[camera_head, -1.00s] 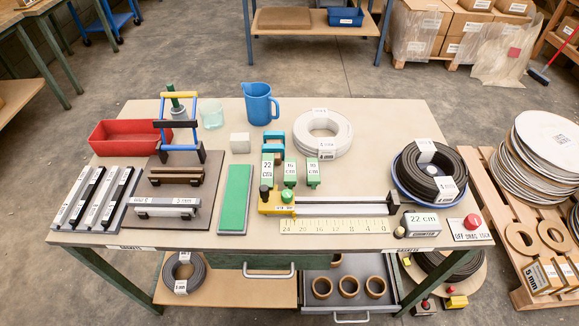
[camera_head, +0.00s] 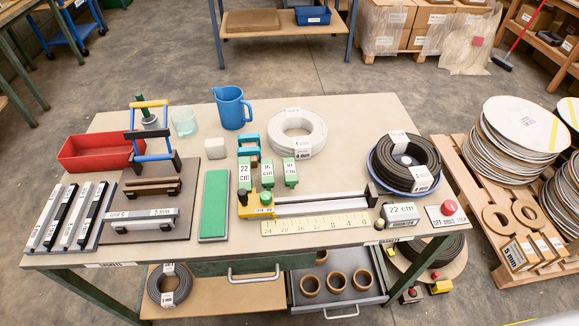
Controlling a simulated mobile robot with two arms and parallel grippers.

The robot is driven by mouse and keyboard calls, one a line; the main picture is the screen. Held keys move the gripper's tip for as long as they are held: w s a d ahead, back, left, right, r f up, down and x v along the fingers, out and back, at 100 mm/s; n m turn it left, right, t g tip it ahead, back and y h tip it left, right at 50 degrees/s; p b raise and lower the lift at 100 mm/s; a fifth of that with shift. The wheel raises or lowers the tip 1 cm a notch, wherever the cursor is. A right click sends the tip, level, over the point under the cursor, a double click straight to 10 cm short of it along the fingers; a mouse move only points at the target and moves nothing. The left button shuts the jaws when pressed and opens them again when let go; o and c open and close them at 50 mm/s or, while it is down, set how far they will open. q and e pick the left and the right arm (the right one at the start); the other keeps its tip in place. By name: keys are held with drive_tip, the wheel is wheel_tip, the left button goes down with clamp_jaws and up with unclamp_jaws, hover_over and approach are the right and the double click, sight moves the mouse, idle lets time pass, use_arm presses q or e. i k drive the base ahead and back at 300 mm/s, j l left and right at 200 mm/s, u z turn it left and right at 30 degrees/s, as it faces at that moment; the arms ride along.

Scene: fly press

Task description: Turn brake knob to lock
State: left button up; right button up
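The brake knob (camera_head: 448,208) is a small round red knob on a pale plate (camera_head: 437,217) at the right front corner of the workbench. The lettering on the plate appears to read OFF, BRAKE and LOCK. The knob is too small to tell which way it is turned. Neither of my grippers is in view, and nothing touches the knob.
A pallet (camera_head: 455,165) with stacked discs stands right of the bench. An open drawer (camera_head: 335,300) juts out below.

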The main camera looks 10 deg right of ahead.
sight(449, 207)
drive_tip(key=z, duration=1.45)
